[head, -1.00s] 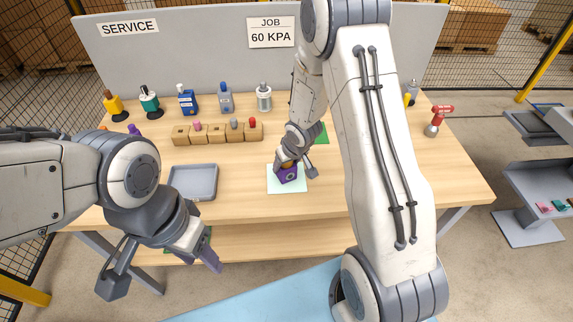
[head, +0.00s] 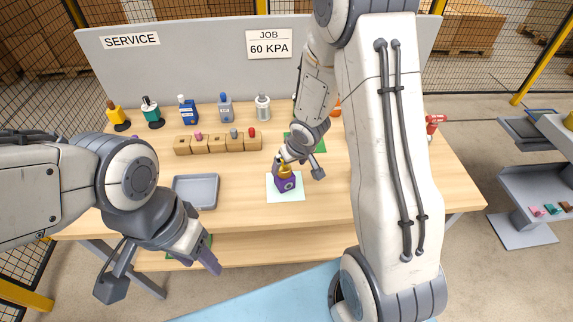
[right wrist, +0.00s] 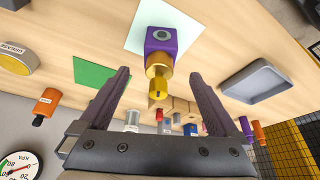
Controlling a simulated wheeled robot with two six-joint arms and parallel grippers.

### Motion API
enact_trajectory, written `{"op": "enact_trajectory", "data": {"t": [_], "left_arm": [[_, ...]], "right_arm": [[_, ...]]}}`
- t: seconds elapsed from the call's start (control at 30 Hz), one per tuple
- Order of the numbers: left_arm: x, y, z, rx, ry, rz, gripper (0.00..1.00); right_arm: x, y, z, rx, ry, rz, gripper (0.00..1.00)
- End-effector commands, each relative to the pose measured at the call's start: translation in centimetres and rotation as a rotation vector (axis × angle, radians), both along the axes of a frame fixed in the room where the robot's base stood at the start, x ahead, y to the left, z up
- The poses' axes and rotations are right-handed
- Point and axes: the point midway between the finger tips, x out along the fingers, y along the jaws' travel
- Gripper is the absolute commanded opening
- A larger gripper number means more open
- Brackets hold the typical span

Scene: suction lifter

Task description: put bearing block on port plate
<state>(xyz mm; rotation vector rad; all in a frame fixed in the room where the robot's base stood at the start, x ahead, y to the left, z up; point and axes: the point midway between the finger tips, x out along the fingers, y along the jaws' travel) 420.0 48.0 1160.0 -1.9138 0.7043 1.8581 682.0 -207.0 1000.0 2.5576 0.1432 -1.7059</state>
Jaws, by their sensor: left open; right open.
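A purple block with a grey ring on its face, likely the bearing block (head: 286,185), stands upright on a pale square plate (head: 294,198), likely the port plate. A gold stepped fitting (head: 286,170) rises from its top. In the right wrist view the purple block (right wrist: 161,39) and gold fitting (right wrist: 158,84) lie in line with my right gripper (right wrist: 159,73), whose fingers are spread apart with a gap on both sides. In the head view my right gripper (head: 298,168) is just above and behind the block. My left gripper (head: 160,275) is open and empty, in front of the table.
A grey tray (head: 196,178) lies left of the plate. A wooden row of holders (head: 217,145) and several bottles stand behind. A green square (head: 294,136) lies behind my right gripper. A gauge (right wrist: 20,166) shows in the right wrist view.

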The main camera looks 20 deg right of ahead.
Motion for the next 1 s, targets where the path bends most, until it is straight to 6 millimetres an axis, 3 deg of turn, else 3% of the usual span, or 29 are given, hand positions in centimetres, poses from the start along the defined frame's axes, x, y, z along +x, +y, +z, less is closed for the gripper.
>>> {"op": "enact_trajectory", "data": {"t": [0.03,0.1,0.3,0.47,0.57,0.73,0.9,1.0], "left_arm": [[0.0,0.0,1.2,0.000,0.000,0.000,0.50],[0.0,0.0,1.7,0.000,0.000,0.001,0.50],[0.0,0.0,2.5,0.000,0.000,0.001,0.50],[0.0,0.0,2.4,0.000,0.000,0.001,0.50],[0.0,0.0,2.4,0.000,0.000,0.001,0.50],[0.0,0.0,2.4,0.000,0.000,0.001,0.50],[0.0,0.0,2.4,0.000,0.000,0.001,0.50],[0.0,0.0,2.4,0.000,0.000,0.001,0.50]], "right_arm": [[-0.4,-0.1,1.6,0.000,0.000,-0.002,0.97],[-0.8,-0.1,2.5,0.000,0.000,0.000,0.97],[-1.5,0.1,4.0,-0.007,0.001,0.005,0.97],[-3.2,3.5,7.7,-0.082,0.019,0.070,0.97],[-6.6,7.3,11.1,-0.130,0.061,0.143,0.97],[-15.8,12.9,15.5,-0.125,0.185,0.312,0.97],[-23.5,15.6,17.7,-0.077,0.300,0.474,0.97],[-25.7,15.9,18.3,-0.060,0.337,0.521,0.97]]}}
